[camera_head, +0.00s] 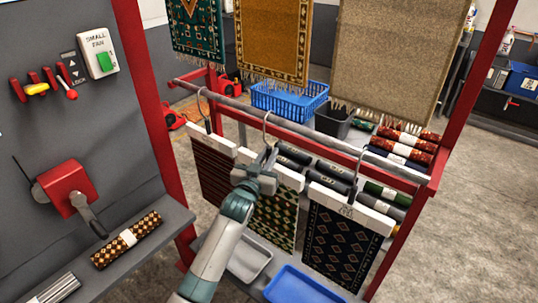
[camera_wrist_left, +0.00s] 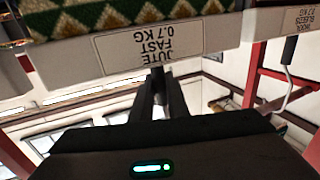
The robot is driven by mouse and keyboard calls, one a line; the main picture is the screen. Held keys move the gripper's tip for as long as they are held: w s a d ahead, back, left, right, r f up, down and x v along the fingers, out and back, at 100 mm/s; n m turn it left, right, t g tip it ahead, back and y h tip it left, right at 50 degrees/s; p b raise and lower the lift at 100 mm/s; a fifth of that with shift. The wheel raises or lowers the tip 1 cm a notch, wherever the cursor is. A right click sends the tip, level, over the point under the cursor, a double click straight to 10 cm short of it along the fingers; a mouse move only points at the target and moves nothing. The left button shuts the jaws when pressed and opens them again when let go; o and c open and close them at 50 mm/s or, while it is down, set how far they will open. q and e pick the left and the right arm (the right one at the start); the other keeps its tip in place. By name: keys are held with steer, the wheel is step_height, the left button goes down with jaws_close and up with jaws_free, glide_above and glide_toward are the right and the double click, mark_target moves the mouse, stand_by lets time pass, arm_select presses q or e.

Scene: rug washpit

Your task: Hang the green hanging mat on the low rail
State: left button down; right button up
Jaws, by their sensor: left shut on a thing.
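The green hanging mat (camera_head: 274,218), with a cream diamond pattern, hangs from a white hanger bar with a metal hook (camera_head: 267,122). The hook's top is at the low grey rail (camera_head: 315,133); I cannot tell whether it bears on the rail. My left gripper (camera_head: 265,160) is shut on the hanger's stem just above the bar and covers part of it. In the left wrist view the bar (camera_wrist_left: 160,42) reads "JUTE FAST 0.7 KG" upside down, with the patterned mat (camera_wrist_left: 110,15) behind it and my gripper (camera_wrist_left: 157,85) at the stem. My right gripper is not in view.
A dark red striped mat (camera_head: 216,172) hangs on the left and a dark blue mat (camera_head: 343,245) on the right. Rolled mats (camera_head: 405,145) and a blue basket (camera_head: 290,100) lie behind the rail. A blue tray (camera_head: 300,287) is below. Red posts (camera_head: 150,110) flank the rail.

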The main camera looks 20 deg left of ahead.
arm_select(q)
steer(key=c, duration=1.6)
jaws_free()
steer(key=shift+c, duration=0.2)
steer(key=shift+s, duration=0.1)
steer(key=s+b, duration=0.5)
steer(key=s, duration=1.2)
steer(key=shift+s+a, duration=0.15)
steer(key=shift+a, duration=0.25)
